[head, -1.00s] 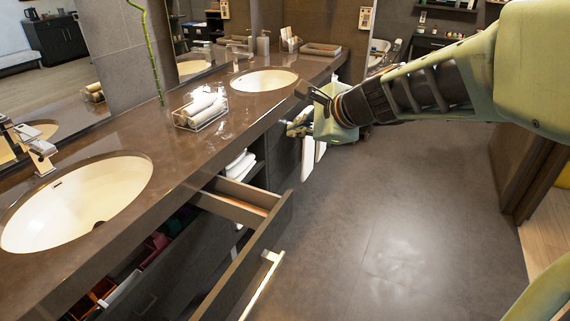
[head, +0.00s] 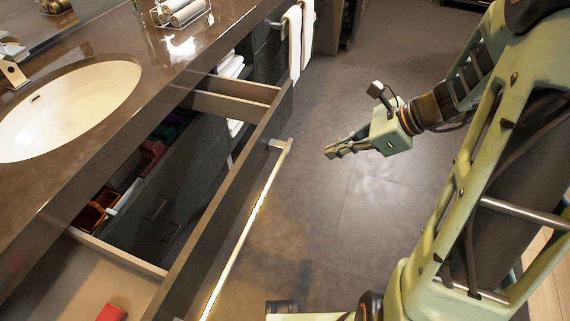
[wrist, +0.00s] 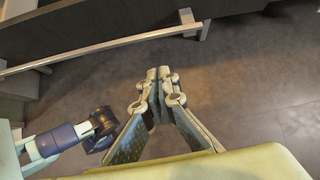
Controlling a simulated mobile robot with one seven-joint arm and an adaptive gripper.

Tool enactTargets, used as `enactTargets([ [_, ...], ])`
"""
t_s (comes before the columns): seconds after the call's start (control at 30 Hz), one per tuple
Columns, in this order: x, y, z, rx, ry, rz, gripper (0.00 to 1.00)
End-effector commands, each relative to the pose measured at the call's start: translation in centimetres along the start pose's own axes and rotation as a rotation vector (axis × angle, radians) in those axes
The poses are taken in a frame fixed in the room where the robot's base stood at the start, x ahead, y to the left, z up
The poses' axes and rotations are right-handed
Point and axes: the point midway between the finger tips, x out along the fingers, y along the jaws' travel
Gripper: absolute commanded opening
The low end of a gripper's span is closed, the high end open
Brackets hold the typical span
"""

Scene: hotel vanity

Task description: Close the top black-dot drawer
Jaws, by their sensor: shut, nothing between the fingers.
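A wide drawer (head: 222,192) stands pulled out from under the vanity counter. Its dark front carries a long pale bar handle (head: 257,205). In the wrist view the handle (wrist: 95,57) crosses the upper part, ahead of my fingertips. I cannot make out a black dot on it. My gripper (head: 330,152) is shut and empty, to the right of the handle's far end and apart from it, over open floor. In the wrist view its fingertips (wrist: 158,72) are together, just below the handle in the picture, touching nothing.
The brown counter (head: 140,130) with a sink (head: 75,110) lies at the left. White towels (head: 292,45) hang beyond the drawer. A red item (head: 111,313) lies inside the drawer's near part. The floor (head: 330,210) right of the drawer is clear.

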Motion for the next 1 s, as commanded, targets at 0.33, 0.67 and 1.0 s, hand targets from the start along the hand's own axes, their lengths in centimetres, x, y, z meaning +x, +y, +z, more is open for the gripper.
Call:
enactTargets([
  [0.33,1.7,1.4,-1.4,0.063,-0.04,0.038,0.0],
  [0.67,8.5,1.7,-1.3,0.061,-0.039,0.039,0.0],
  [1.0,12.6,1.6,1.3,0.059,-0.037,0.035,0.0],
])
